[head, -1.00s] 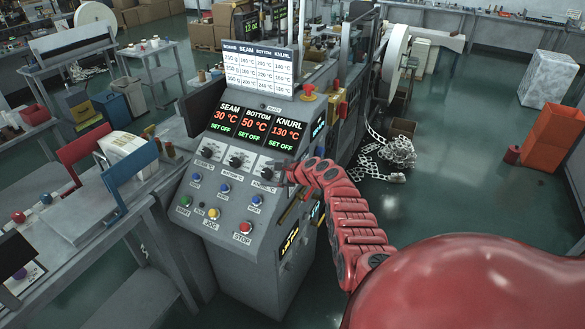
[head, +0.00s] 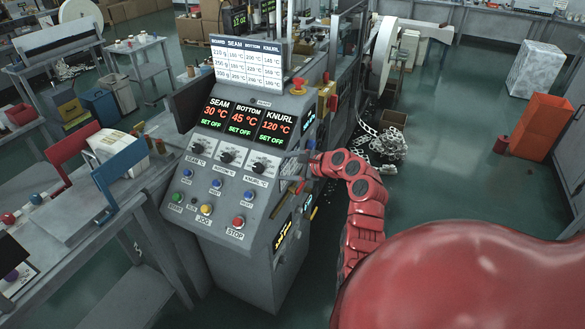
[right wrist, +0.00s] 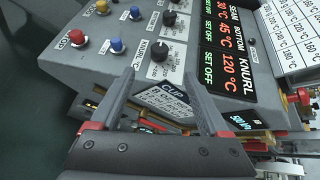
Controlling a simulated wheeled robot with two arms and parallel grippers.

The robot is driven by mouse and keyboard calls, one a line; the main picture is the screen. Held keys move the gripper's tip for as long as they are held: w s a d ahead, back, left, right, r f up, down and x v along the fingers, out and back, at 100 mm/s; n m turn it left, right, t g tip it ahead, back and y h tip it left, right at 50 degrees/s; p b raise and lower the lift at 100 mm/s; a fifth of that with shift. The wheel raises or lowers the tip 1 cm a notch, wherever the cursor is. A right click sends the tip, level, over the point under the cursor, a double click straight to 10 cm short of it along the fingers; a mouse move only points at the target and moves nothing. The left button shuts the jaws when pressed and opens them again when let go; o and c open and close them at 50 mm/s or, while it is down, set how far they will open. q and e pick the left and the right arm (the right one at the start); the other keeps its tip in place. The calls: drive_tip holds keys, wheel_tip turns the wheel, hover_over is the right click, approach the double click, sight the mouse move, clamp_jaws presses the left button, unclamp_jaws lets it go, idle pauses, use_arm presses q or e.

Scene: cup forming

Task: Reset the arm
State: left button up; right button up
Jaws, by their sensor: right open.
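My right arm (head: 362,190) is red and bent, reaching in from the lower right in the head view. Its grey gripper (head: 298,157) is beside the right edge of the control panel (head: 215,160), close to the KNURL knob (head: 262,165). In the right wrist view the two fingers (right wrist: 158,78) are spread, with nothing held between them. The KNURL knob (right wrist: 160,50) is just beyond one fingertip and appears free of the fingers. My left gripper is not in view.
Displays (head: 240,120) read SEAM 30, BOTTOM 45 and KNURL 120 °C, all SET OFF. A STOP button (head: 238,221) and several other buttons sit below the knobs. Open floor (head: 450,160) lies to the right; an orange bin (head: 540,125) stands there.

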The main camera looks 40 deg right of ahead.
drive_tip(key=shift+v, duration=0.95)
drive_tip(key=shift+f, duration=0.1)
